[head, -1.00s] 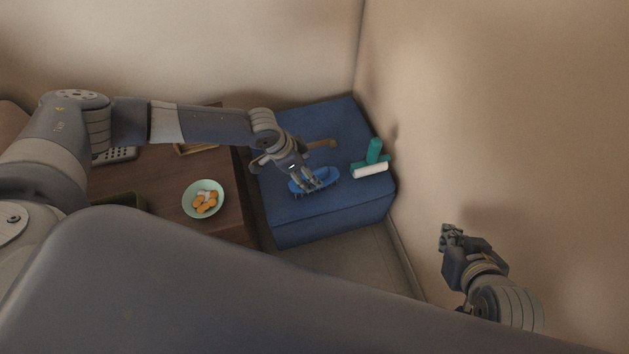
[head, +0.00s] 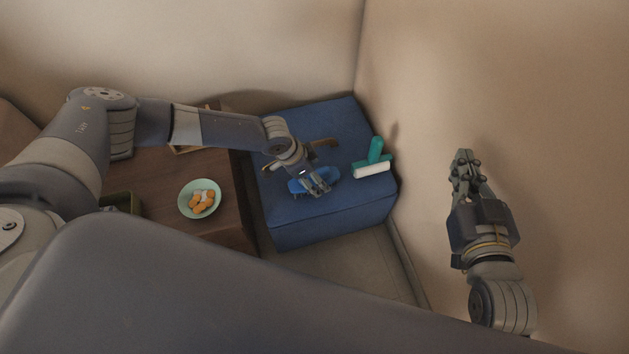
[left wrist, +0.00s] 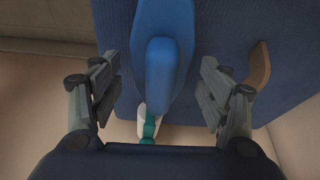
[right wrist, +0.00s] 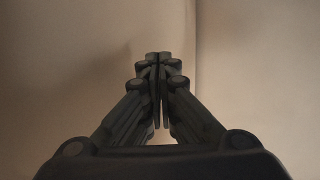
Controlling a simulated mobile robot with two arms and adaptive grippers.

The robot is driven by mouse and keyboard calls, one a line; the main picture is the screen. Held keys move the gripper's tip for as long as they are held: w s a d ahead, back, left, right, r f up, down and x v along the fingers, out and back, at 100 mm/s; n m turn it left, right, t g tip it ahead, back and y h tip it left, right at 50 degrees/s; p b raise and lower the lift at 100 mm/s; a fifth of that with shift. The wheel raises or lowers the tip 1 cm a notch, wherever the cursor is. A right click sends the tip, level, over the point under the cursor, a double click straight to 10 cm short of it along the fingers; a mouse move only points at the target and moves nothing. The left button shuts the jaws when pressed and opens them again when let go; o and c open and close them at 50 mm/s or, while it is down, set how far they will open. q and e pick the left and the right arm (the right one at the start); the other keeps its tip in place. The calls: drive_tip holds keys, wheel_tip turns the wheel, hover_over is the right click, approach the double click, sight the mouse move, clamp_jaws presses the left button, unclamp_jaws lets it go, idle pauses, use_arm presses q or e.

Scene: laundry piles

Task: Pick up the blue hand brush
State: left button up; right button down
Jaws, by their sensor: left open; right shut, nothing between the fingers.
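The blue hand brush (head: 302,186) lies on the blue ottoman (head: 320,222), partly hidden by my left gripper (head: 318,187). In the left wrist view the brush (left wrist: 160,68) runs between the two open fingers of my left gripper (left wrist: 163,90), with a gap on each side. My right gripper (head: 462,160) is raised in front of the wall at the right. In the right wrist view its fingers (right wrist: 160,75) are together with nothing between them.
A teal and white lint roller (head: 372,160) and a brown wooden-looking item (head: 326,143) lie on the ottoman near the brush. Walls (head: 430,130) stand behind and right.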

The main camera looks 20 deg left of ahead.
sight(319, 171)
use_arm(q)
drive_tip(key=shift+f, duration=0.2)
use_arm(e)
drive_tip(key=shift+w+a+r+t, duration=0.15)
drive_tip(key=shift+r+t, duration=0.15)
drive_tip(key=shift+r, duration=0.3)
use_arm(q)
drive_tip(key=shift+c, duration=0.6)
drive_tip(key=c, duration=1.1)
drive_tip(key=shift+o, duration=0.2)
drive_tip(key=shift+r, duration=0.15)
use_arm(e)
drive_tip(key=shift+f, duration=0.1)
